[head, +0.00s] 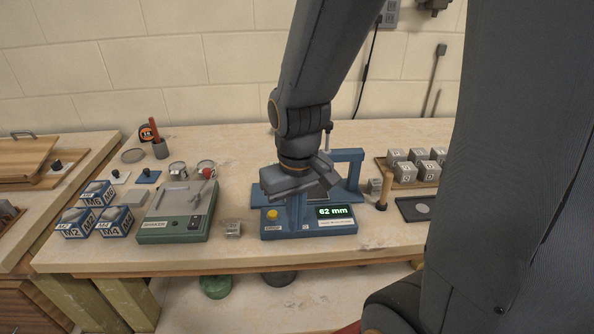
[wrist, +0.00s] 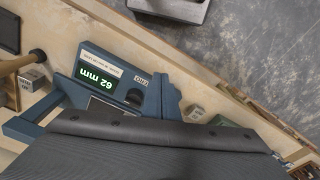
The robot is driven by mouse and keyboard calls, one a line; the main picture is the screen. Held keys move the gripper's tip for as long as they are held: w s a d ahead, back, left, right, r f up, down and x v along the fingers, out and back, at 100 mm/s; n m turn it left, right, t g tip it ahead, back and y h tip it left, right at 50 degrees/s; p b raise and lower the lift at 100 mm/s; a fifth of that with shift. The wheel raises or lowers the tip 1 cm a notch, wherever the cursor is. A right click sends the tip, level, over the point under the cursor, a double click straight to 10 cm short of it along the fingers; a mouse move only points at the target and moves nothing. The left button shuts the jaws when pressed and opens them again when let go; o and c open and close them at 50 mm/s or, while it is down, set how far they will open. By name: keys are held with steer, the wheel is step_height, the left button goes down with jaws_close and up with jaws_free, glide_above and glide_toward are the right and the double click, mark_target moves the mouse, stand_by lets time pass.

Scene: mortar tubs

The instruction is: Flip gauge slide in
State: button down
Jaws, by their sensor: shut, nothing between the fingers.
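The blue gauge (head: 275,232) stands at the middle of the bench, its green display (head: 334,212) reading 62 mm. A yellow button (head: 271,213) is on its left front. A blue upright frame (head: 350,157) rises at its back right. The wrist view shows the gauge (wrist: 150,97) and display (wrist: 97,79) upside down, with a ZERO label. My gripper (head: 322,178) is shut and empty, over the gauge behind the display. It hides much of the gauge's middle, so I cannot make out the slide or its position. A dark grey body fills the bottom of the wrist view.
A green shaker (head: 172,238) and blue mould boxes (head: 115,221) stand left. A small grey cube (head: 233,229) sits between shaker and gauge. A wooden-handled tool (head: 385,190), a dark tray (head: 410,212) and a tray of grey cubes (head: 408,172) are right. The front bench strip is clear.

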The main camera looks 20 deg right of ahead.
steer(key=w+a+n, duration=0.1)
steer(key=w+n, duration=0.1)
steer(key=w, duration=0.1)
steer(key=w+r+n+h, duration=0.1)
steer(key=w+n, duration=0.2)
steer(key=w+a+r+n+g, duration=0.1)
steer(key=w+n, duration=0.1)
steer(key=w, duration=0.2)
steer(key=shift+a+r+n+h, duration=0.2)
steer(key=shift+a+n+h, duration=0.1)
steer(key=shift+n, duration=0.1)
steer(key=w+a+r+n+h, duration=0.3)
steer(key=w+n, duration=0.4)
steer(key=w, duration=0.1)
steer(key=shift+g, duration=0.3)
steer(key=p+x, duration=0.1)
steer(key=x, duration=0.4)
steer(key=p+x, duration=0.1)
steer(key=x, duration=0.4)
steer(key=shift+w+a, duration=0.1)
steer(key=shift+a, duration=0.15)
steer(key=shift+s+d+r+p, duration=0.1)
steer(key=shift+s+d+p, duration=0.1)
steer(key=shift+d+p, duration=0.75)
steer(key=shift+d, duration=0.95)
